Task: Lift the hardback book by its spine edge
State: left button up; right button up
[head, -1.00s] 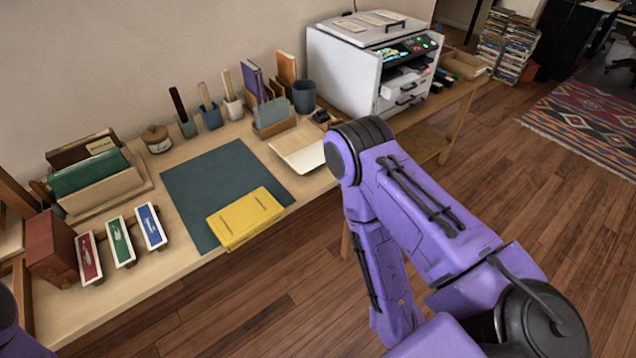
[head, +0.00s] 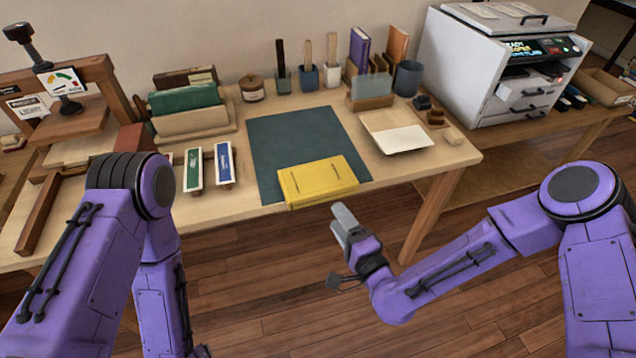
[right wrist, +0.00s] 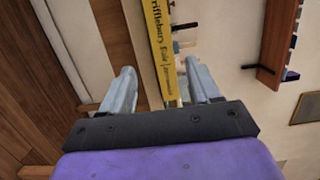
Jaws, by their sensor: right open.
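The yellow hardback book (head: 318,180) lies flat on the dark green mat (head: 290,135), its near edge at the table's front edge. In the right wrist view the book (right wrist: 162,45) shows its lettered spine ahead of the fingers. My right gripper (head: 345,218) is in front of the table, just below and right of the book, and apart from it.
A pale tray (head: 404,139) lies right of the mat. Green and blue label blocks (head: 224,163) stand to the left. Pen cups, a book rack (head: 190,121) and a white printer (head: 500,65) line the back. A screw press (head: 70,100) stands at far left.

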aim_at(324, 198)
jog(key=x, duration=0.2)
jog(key=p+x, duration=0.1)
jog(key=x, duration=0.3)
jog(key=shift+a+r+p, duration=0.2)
jog(key=shift+r+p, duration=0.15)
jog(key=shift+w+a+f, duration=0.1)
jog(key=shift+w+a, duration=0.05)
jog(key=shift+w, duration=0.15)
grip_shut()
